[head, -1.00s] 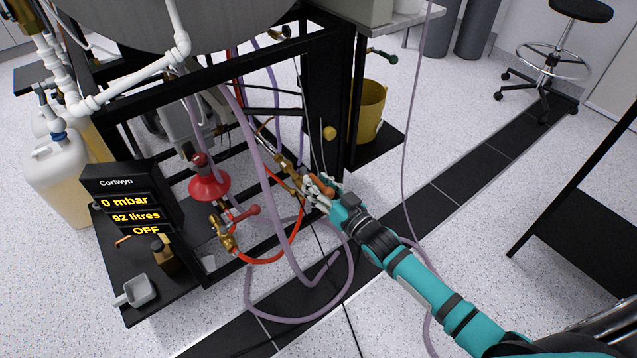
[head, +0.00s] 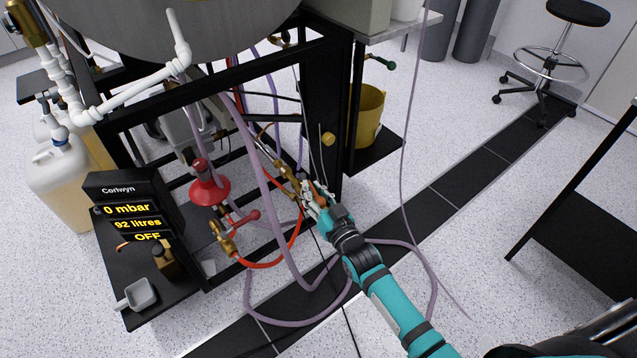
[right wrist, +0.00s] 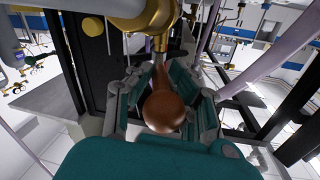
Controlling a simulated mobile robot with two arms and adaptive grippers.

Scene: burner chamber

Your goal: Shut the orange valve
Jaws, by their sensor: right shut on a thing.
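The orange valve's handle (right wrist: 165,108) shows in the right wrist view as an orange-brown lever with a rounded end, pointing toward the camera. It joins a brass valve body (right wrist: 143,18) at the top of that view. My right gripper (right wrist: 163,92) has its fingers on both sides of the lever and is shut on it. In the head view my right gripper (head: 312,198) is at the brass fittings by the frame's lower front corner, and its fingers hide most of the handle. My left gripper is not in view.
A red-handled valve (head: 240,220) and an orange hose (head: 270,264) are just left of my gripper. Purple hoses (head: 285,322) loop on the floor below. The black frame post (head: 322,120) stands close behind. Open floor (head: 470,250) lies to the right.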

